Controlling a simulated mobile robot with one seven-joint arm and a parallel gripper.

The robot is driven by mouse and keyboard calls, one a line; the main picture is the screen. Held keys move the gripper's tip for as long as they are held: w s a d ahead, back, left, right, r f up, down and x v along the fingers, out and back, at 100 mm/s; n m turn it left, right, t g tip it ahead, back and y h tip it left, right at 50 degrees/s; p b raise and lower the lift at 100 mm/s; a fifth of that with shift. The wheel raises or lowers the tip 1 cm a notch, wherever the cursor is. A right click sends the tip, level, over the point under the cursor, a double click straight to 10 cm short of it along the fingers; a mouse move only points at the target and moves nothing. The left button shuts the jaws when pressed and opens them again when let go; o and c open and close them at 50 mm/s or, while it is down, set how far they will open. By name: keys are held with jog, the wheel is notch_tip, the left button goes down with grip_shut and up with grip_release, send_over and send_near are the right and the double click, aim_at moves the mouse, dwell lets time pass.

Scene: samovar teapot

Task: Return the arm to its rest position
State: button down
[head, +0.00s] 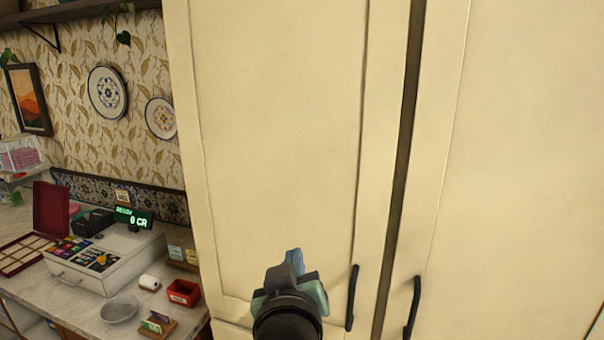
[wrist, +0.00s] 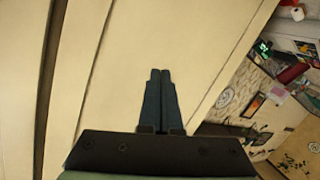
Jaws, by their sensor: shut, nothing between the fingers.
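My gripper (head: 294,257) shows at the bottom middle of the head view, in front of a tall cream cabinet (head: 280,130). In the wrist view my gripper (wrist: 160,75) has its two dark fingers side by side with no object between them. It is shut and empty. The cabinet door (wrist: 125,40) fills much of the wrist view behind the fingers. I cannot tell how far the fingertips are from the door.
Two dark handles, the left one (head: 351,298) and the right one (head: 412,307), stick out from the cabinet doors right of my gripper. At left, a counter (head: 75,285) holds a cash register (head: 105,262), a red box (head: 184,292) and a grey dish (head: 119,309).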

jog(key=s+r+m+t, duration=0.1)
jog(key=s+r+t, duration=0.3)
jog(key=r, duration=0.6)
jog(key=s+r+m+t, duration=0.1)
jog(key=s+r+t, duration=0.2)
jog(key=s+r, duration=0.4)
jog(key=s+d+r+m+t, duration=0.1)
jog(key=s+r+t, duration=0.3)
jog(key=r, duration=1)
jog(key=shift+s+m+t, duration=0.3)
jog(key=shift+s+m, duration=0.2)
jog(key=shift+s, duration=0.75)
jog(key=shift+d, duration=0.1)
